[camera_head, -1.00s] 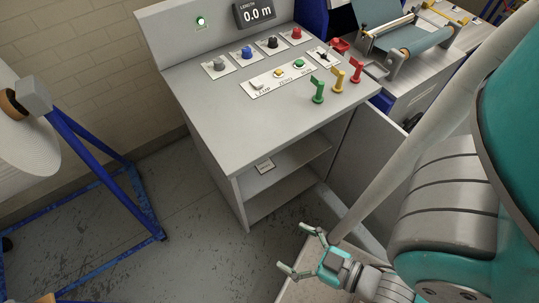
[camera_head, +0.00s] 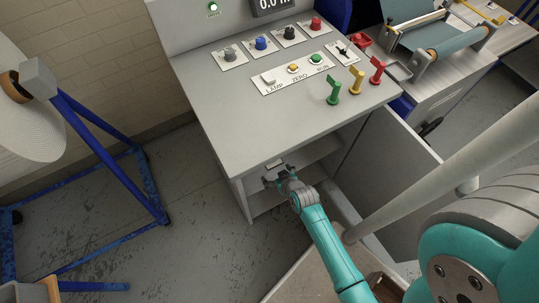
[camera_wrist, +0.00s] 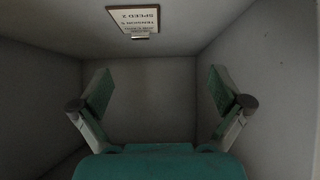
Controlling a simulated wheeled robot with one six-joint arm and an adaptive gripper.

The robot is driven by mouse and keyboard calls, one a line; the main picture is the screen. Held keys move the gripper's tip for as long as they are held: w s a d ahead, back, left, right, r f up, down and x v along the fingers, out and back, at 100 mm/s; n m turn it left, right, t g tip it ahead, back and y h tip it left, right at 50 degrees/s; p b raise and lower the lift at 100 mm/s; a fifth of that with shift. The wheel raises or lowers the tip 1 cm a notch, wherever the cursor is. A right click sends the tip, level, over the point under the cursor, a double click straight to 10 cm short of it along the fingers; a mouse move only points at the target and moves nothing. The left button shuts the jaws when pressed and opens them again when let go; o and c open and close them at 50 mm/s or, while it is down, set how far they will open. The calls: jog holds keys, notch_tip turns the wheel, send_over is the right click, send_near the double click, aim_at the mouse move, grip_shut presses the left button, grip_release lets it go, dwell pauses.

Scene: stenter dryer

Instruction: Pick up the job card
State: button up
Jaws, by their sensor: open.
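The job card (camera_wrist: 133,19) is a small pale card with a dark border and printed lines reading "TENSION 5" and "SPEED 2", upside down at the top of the wrist view. A small light tab (camera_wrist: 140,36) shows at its lower edge. In the head view the card (camera_head: 274,163) shows as a pale patch inside the console's open shelf, partly covered by my gripper. My gripper (camera_head: 279,178) is at the shelf opening. In the wrist view my gripper (camera_wrist: 160,80) has its fingers wide apart with nothing between them, and the card lies beyond the fingertips.
The grey console (camera_head: 235,130) overhangs the shelf; its top carries knobs, buttons and green, yellow and red levers (camera_head: 377,69). Plain compartment walls (camera_wrist: 270,70) flank my fingers in the wrist view. A blue stand (camera_head: 110,150) with a white roll is at left. Floor lies between.

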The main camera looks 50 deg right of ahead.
jog(key=shift+g, duration=0.4)
jog(key=w+d, duration=0.2)
jog(key=w+d+f, duration=0.1)
jog(key=w+d, duration=0.2)
jog(key=w, duration=0.1)
jog(key=shift+d+f, duration=0.35)
jog(key=shift+d, duration=0.05)
jog(key=shift+x, duration=5.2)
jog(key=shift+s+d+f, duration=0.1)
jog(key=shift+s+d, duration=0.05)
jog(key=shift+s, duration=0.1)
jog(key=c, duration=1.8)
